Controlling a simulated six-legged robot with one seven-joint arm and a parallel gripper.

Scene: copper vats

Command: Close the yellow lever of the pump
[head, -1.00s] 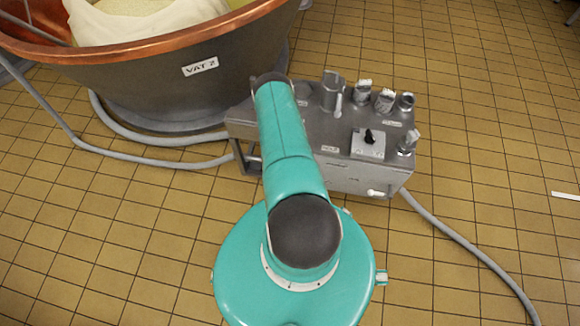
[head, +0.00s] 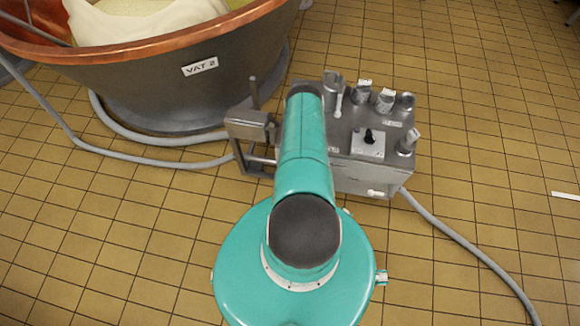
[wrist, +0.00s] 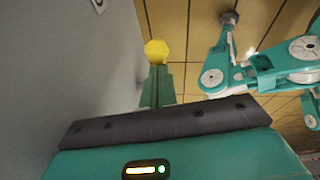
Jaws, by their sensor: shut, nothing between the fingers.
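The lever's round yellow knob (wrist: 157,51) shows in the wrist view, directly beyond my fingertips. My gripper (wrist: 157,72) is shut and empty, with its fingers pointing at the knob. I cannot tell whether they touch it. The rest of the lever is hidden. The grey metal pump (head: 365,180) stands on the floor in the head view, partly covered by my teal arm. The yellow lever and my gripper are not visible in the head view.
A large copper-rimmed vat (head: 150,85) marked VAT 2 stands left of the pump. A grey hose (head: 150,160) runs along the floor to the pump's left, and another hose (head: 470,250) leaves at its right.

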